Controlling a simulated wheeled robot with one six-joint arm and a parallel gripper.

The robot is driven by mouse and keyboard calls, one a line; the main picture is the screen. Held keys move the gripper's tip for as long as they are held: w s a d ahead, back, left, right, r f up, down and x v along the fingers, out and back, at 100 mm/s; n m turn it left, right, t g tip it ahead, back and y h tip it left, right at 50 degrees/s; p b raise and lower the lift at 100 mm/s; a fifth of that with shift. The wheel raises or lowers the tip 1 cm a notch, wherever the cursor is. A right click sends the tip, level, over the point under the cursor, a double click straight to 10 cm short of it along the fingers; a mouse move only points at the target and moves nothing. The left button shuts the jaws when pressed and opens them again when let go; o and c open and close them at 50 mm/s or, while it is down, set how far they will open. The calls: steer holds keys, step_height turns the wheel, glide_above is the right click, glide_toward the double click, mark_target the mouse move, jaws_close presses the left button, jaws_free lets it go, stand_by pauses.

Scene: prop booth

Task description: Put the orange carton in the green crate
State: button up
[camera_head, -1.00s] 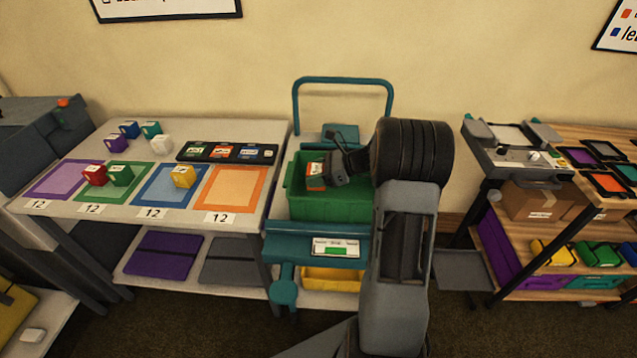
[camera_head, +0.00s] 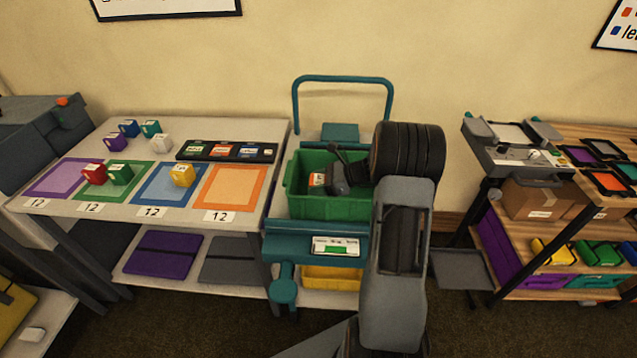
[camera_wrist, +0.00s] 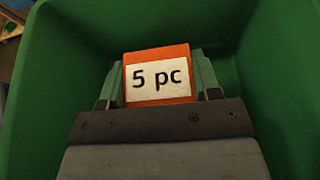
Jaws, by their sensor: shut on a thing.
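The orange carton (camera_head: 317,179) is between the fingers of my gripper (camera_head: 328,182), inside the green crate (camera_head: 330,207). In the wrist view the carton (camera_wrist: 158,61) shows a white label reading "5 pc", and the fingers of my gripper (camera_wrist: 160,84) close on it from both sides. The crate's green walls (camera_wrist: 60,60) surround it in that view. The carton's underside is hidden, so I cannot tell whether it touches the crate floor. The crate stands on a teal cart.
A table (camera_head: 190,205) with coloured mats and several small cartons stands at left. The cart's teal handle (camera_head: 343,80) rises behind the crate. A wooden shelf unit (camera_head: 545,225) with a machine stands at right. The crate looks otherwise empty where visible.

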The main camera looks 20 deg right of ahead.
mark_target(324, 180)
steer(key=shift+f, duration=0.2)
steer(key=o, duration=1)
steer(key=shift+r, duration=0.25)
steer(key=shift+r+v, duration=0.15)
steer(key=shift+v, duration=1.85)
steer(key=shift+r+v, duration=0.15)
steer(key=shift+v, duration=1.8)
steer(key=shift+w+a, duration=0.1)
steer(key=shift+w, duration=0.05)
